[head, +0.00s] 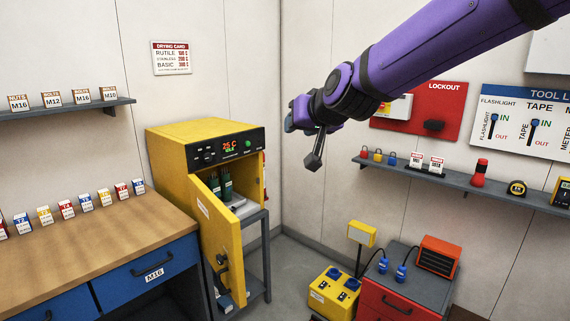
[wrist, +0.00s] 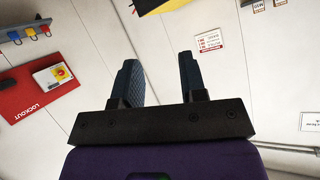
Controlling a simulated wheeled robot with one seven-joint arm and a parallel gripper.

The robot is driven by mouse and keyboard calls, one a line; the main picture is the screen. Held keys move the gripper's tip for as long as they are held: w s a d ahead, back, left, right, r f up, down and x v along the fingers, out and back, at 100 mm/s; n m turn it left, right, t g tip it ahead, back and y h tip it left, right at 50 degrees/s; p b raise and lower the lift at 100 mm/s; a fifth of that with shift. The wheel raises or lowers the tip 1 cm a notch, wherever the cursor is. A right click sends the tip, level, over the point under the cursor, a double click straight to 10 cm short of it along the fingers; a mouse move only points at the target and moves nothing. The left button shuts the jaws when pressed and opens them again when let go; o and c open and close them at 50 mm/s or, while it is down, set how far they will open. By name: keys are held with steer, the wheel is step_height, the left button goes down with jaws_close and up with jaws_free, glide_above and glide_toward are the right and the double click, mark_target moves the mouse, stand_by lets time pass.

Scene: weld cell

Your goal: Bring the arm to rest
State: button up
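My purple arm reaches in from the upper right of the head view and is raised in front of the back corner. My gripper (head: 291,119) is at its far end, in the air to the right of the yellow oven and above it. In the wrist view my gripper (wrist: 159,62) has its two dark fingers well apart, with only wall seen between them. It holds nothing and touches nothing that I can see.
The yellow oven (head: 172,138) has its door (head: 217,237) swung open, with green canisters (head: 226,184) inside. A wooden workbench (head: 95,240) is at left. A wall shelf (head: 450,180), a red lockout board (head: 440,108) and a red cabinet (head: 390,298) are at right.

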steer(key=s+d+g+h, duration=0.2)
steer(key=s+d+h, duration=0.1)
steer(key=s+d, duration=1.1)
steer(key=s+d+f+m+g+h, duration=0.1)
steer(key=s+d+f+g, duration=0.1)
steer(key=s+d, duration=0.4)
steer(key=s+d+f+m+g+h, duration=0.1)
steer(key=s+d+f, duration=0.2)
steer(key=s+d, duration=0.4)
steer(key=s, duration=0.4)
steer(key=shift+s+f+m+g+h, duration=0.3)
steer(key=shift+g+h, duration=0.1)
steer(key=shift+w, duration=0.15)
